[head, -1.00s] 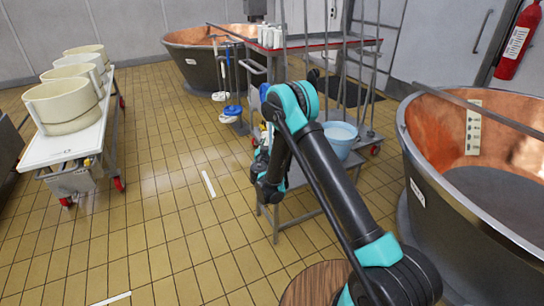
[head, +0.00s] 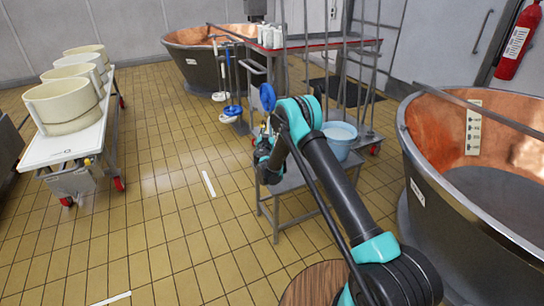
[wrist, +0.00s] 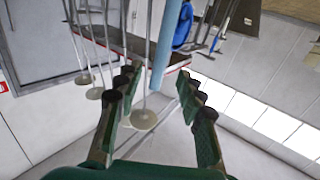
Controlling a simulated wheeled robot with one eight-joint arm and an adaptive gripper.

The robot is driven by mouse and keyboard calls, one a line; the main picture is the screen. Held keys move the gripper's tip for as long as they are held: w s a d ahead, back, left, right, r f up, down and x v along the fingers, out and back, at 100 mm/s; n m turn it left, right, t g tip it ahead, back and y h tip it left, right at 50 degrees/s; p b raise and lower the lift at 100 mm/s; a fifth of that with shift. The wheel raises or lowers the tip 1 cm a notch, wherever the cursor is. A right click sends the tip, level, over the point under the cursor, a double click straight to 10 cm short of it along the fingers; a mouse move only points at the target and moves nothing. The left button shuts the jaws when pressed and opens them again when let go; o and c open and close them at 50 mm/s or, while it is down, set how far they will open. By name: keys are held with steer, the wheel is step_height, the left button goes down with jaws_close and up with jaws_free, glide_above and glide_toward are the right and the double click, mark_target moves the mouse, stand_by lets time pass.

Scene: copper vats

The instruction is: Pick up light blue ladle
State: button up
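A light blue rod (wrist: 165,50), which looks like the handle of the light blue ladle, runs down between the fingers of my gripper in the wrist view. Its bowl cannot be made out. My gripper (wrist: 158,82) is open, with one finger on each side of the rod's lower end; contact cannot be judged. In the head view my gripper (head: 266,148) is above the small metal table, partly hidden by my arm. A dark blue disc (head: 267,97) shows just above it; whether it belongs to the ladle is unclear.
Several metal rods with round ends (wrist: 145,119) hang close to my gripper. A copper vat (head: 440,190) stands at the right.

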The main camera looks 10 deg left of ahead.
mark_target(270, 126)
steer(key=w, duration=0.5)
steer(key=shift+r, duration=0.2)
jaws_close()
